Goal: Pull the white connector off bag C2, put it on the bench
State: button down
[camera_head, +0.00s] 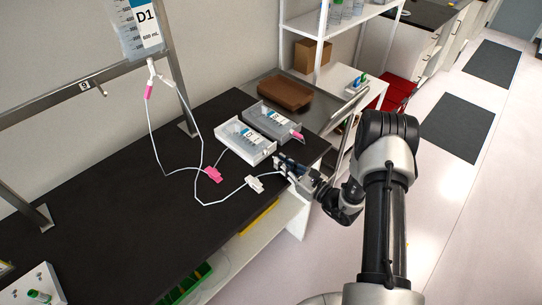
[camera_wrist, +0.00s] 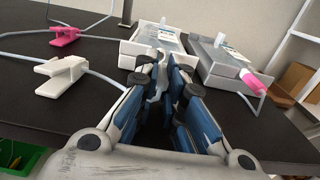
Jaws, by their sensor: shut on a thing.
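My gripper (camera_head: 281,161) is at the front right corner of the nearer white tray (camera_head: 232,149). In the wrist view its fingers (camera_wrist: 168,82) are closed around a small white piece, the white connector (camera_wrist: 156,76), mostly hidden between them. A bag with a white and blue label (camera_head: 245,136) lies in the nearer tray; its label is too small to read, so I cannot confirm it is C2. A thin tube runs from the white clamp (camera_head: 254,184) towards my gripper. I cannot tell whether the connector is still joined to the bag.
A second tray (camera_head: 288,132) with a pink connector (camera_head: 297,135) stands behind. A pink clamp (camera_head: 213,174) lies on the dark bench (camera_head: 120,215). Bag D1 (camera_head: 143,22) hangs at upper left with tubes running down.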

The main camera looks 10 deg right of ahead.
jog(key=shift+f+b, duration=0.6)
jog(key=shift+f, duration=0.05)
jog(key=c, duration=1.6)
grip_release()
jog(key=v, duration=1.2)
